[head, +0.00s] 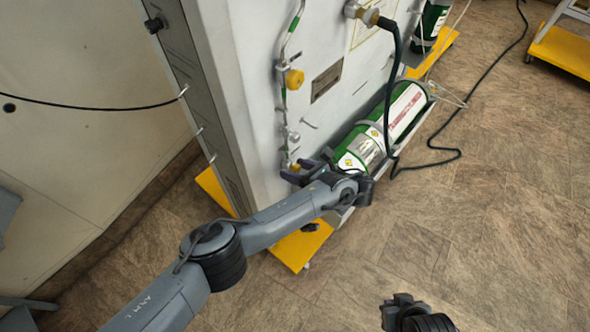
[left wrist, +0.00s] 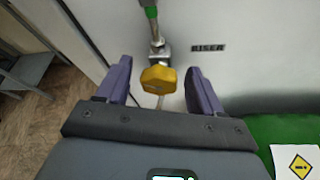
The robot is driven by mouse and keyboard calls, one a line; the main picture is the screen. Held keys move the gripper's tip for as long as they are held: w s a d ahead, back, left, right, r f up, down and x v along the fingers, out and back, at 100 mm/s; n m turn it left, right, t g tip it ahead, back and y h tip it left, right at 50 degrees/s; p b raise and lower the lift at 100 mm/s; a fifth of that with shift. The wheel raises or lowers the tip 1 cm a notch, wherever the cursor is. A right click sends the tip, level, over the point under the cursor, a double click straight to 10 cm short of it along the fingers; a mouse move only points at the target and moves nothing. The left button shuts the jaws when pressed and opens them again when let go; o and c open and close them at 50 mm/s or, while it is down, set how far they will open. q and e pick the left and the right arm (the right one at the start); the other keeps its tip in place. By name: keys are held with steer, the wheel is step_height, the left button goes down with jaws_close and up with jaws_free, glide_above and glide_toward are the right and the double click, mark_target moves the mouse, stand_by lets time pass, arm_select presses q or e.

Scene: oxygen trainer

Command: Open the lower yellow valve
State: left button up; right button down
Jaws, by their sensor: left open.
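The lower yellow valve (left wrist: 158,79) is a yellow knob on a metal fitting below a green-banded pipe. In the left wrist view it sits between the two purple fingers of my left gripper (left wrist: 159,68), with gaps on both sides. In the head view the lower yellow valve (head: 295,167) is mostly hidden by my left gripper (head: 297,171), which is open at the panel's lower part. The upper yellow valve (head: 294,78) is higher on the same pipe. My right gripper (head: 402,302) is at the bottom edge, away from the panel; its jaw opening is unclear.
Green cylinders (head: 398,115) lie along the panel's base, right of my left gripper; the green surface (left wrist: 265,135) is close in the left wrist view. A black hose (head: 393,70) hangs from the panel. A yellow base (head: 300,248) lies below. The floor (head: 490,230) at right is mostly clear.

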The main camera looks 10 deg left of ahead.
arm_select(q)
steer(key=shift+w+a+f, duration=0.15)
steer(key=shift+a, duration=0.25)
steer(key=shift+d, duration=0.15)
steer(key=c, duration=1)
steer(key=n+p, duration=0.1)
steer(key=p, duration=0.1)
steer(key=n+t+h+p, duration=0.1)
steer(key=p, duration=0.2)
steer(key=shift+a+r+n+t, duration=0.2)
steer(key=shift+r+n+t, duration=0.1)
steer(key=shift+r+n, duration=0.1)
steer(key=shift+f+n+t+h+p, duration=0.35)
steer(key=shift+n+t+h+p, duration=0.05)
steer(key=shift+n+p, duration=0.15)
